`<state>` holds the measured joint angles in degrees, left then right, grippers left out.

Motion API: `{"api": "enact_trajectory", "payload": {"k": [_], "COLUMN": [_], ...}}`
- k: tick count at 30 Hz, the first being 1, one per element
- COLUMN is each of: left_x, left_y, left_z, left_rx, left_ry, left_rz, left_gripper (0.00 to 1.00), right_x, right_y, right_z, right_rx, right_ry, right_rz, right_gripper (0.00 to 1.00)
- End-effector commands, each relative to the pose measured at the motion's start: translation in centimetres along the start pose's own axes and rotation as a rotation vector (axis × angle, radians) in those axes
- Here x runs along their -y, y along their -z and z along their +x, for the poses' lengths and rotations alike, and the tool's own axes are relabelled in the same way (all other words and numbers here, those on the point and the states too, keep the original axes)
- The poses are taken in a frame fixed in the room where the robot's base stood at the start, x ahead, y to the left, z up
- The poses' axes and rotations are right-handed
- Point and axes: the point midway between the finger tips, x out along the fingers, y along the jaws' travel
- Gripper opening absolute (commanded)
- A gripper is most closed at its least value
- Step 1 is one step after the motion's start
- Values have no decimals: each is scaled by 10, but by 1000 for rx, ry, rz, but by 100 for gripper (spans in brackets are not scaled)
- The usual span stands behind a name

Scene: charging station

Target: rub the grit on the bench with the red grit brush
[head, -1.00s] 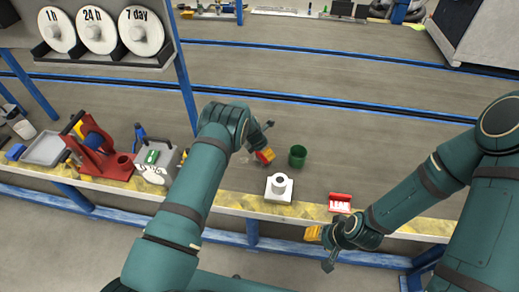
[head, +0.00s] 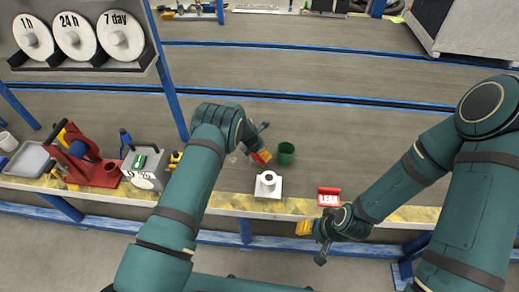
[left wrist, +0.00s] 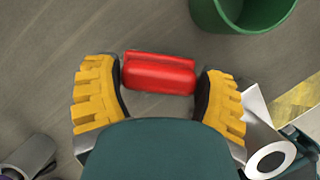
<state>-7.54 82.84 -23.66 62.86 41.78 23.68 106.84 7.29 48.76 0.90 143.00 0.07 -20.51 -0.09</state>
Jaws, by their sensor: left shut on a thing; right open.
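The red grit brush (left wrist: 160,74) is between the yellow fingers of my left gripper (left wrist: 160,88) in the left wrist view. In the head view my left gripper (head: 264,156) is shut on it, low over the bench, just left of a green cup (head: 286,153). Only a bit of the red brush (head: 257,158) shows there; whether it touches the bench cannot be told. A faint pale patch (head: 234,158) on the bench left of the gripper may be grit. My right gripper (head: 306,230) is open and empty in front of the bench's front edge.
A grey box (head: 146,172) and a red stand (head: 92,168) are at left. The bench behind the cup is clear.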

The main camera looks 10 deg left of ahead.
Motion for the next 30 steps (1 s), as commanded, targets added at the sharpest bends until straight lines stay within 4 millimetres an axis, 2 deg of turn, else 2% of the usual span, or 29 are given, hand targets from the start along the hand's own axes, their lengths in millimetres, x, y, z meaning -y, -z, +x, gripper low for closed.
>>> {"api": "enact_trajectory", "payload": {"k": [12, 20, 30], "left_x": [-24, -30, -48], "left_y": [24, 29, 44], "left_z": [-7, -10, -18], "left_rx": [-6, -6, -4], "left_ry": [-1, -1, -2], "left_rz": [-4, -4, -4], "left_gripper": [33, 33, 34], "right_x": [-2, -2, -2], "right_y": [-1, -1, -1], "right_z": [5, 5, 5], "right_rx": [0, 0, 0], "right_ry": [0, 0, 0], "right_rz": [0, 0, 0], "right_gripper": [46, 46, 46]}}
